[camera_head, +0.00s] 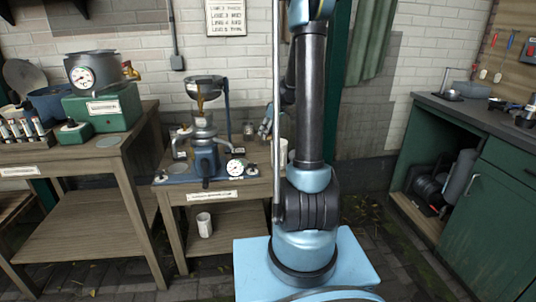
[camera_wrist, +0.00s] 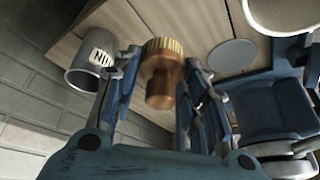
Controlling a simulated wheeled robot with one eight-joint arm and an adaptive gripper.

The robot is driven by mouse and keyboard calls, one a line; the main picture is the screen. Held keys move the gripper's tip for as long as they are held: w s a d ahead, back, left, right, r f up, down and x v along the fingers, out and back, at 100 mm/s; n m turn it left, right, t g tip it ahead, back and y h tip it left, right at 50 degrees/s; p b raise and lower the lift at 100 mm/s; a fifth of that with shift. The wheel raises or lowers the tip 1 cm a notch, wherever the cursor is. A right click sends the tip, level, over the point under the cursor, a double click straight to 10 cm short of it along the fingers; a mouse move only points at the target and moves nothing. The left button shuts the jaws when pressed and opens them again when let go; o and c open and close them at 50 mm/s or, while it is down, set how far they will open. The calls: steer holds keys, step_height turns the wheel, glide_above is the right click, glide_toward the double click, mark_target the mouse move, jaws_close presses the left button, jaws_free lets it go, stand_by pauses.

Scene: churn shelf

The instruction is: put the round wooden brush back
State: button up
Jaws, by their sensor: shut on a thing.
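The round wooden brush (camera_wrist: 160,72) shows in the wrist view as a ribbed golden-brown disc with a smaller round knob. My gripper (camera_wrist: 163,58) has a finger on each side of it and is shut on it. In the head view my gripper (camera_head: 266,130) is by the right end of the middle wooden bench (camera_head: 172,189), partly behind my arm. I cannot make out the brush there. I cannot tell whether the brush touches the bench top.
In the wrist view a grey labelled cup (camera_wrist: 91,61) lies left of the brush, and a flat grey disc (camera_wrist: 232,55) right of it. A blue machine (camera_wrist: 270,108) stands close on the right. In the head view the machine (camera_head: 203,155) fills much of the bench.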

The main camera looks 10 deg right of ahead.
step_height(320, 180, down, 9)
steer(key=shift+r, duration=0.1)
stand_by(0.5)
steer(key=o, duration=1.1)
